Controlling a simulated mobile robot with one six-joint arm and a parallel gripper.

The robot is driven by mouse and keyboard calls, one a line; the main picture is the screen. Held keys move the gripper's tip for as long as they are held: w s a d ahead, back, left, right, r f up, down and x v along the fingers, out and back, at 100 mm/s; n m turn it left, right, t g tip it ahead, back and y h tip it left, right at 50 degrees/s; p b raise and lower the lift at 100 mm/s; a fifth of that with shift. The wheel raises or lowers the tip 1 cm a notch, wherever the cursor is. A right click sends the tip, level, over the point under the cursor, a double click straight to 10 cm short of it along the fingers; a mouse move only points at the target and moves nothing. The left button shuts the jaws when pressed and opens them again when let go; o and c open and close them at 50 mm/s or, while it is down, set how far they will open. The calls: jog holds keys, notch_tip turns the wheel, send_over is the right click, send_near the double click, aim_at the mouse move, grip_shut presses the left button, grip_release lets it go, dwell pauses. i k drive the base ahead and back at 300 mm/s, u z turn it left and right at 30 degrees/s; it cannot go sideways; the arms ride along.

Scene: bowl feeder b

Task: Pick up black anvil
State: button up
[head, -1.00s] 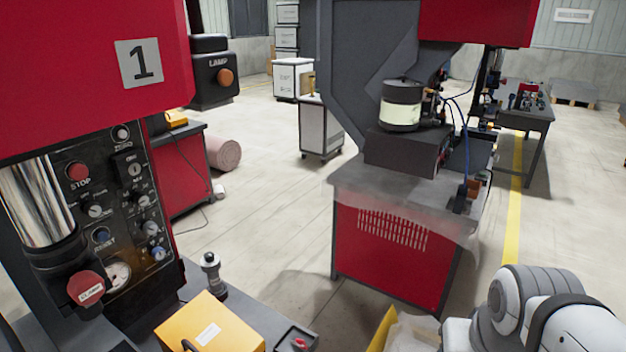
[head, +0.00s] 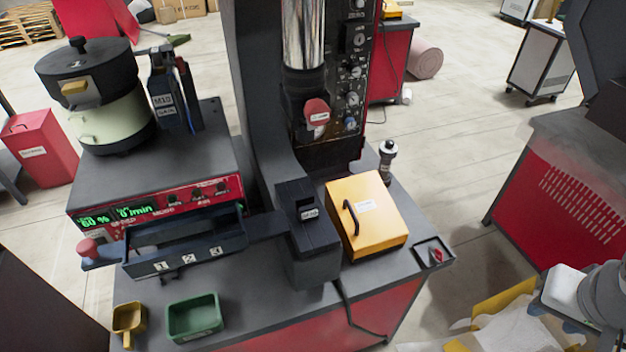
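A black block (head: 306,228) with a small white label stands below the press ram in the head view. It looks like the black anvil, but I cannot read its label. It sits upright at the end of the feeder track (head: 185,240), left of the yellow box. My arm shows only as grey and white links at the right edge, well apart from the block. My gripper itself is not in view.
A yellow box (head: 366,220) with a black handle stands right of the block. A small dark tray (head: 433,253) lies at the bench's right corner. A green bin (head: 193,318) and a yellow scoop (head: 129,320) are at front left. A bowl feeder (head: 110,120) stands behind.

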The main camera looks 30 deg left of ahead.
aim_at(306, 210)
jog(key=u, duration=1.7)
jog(key=k, duration=0.75)
jog(key=z, duration=0.05)
jog(key=i, duration=0.85)
jog(key=u, duration=0.15)
